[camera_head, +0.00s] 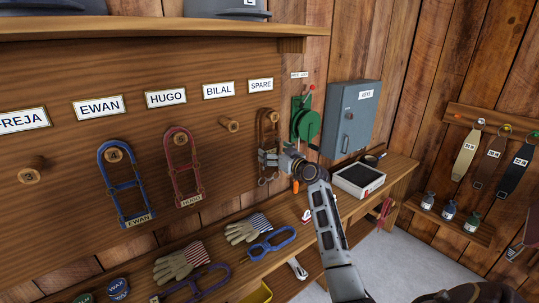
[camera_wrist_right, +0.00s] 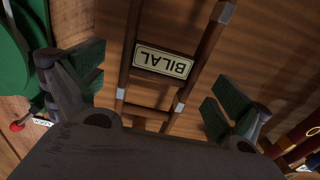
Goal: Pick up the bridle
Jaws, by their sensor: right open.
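A brown bridle (camera_head: 261,122) hangs on the peg under the SPARE label (camera_head: 261,86). In the right wrist view its two brown straps (camera_wrist_right: 206,60) run between the fingers, with a BILAL name plate (camera_wrist_right: 165,62) across them, seen upside down. My right gripper (camera_head: 268,158) is open in front of the bridle's lower part and hides some of it. In the wrist view its green finger pads are spread (camera_wrist_right: 155,92), one on each side of the straps, with gaps left. The peg under BILAL (camera_head: 229,124) is bare. My left gripper is not in view.
A blue bridle (camera_head: 112,180) and a red bridle (camera_head: 169,165) hang to the left. A green reel (camera_head: 306,125) and a grey cabinet (camera_head: 350,120) are close on the right.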

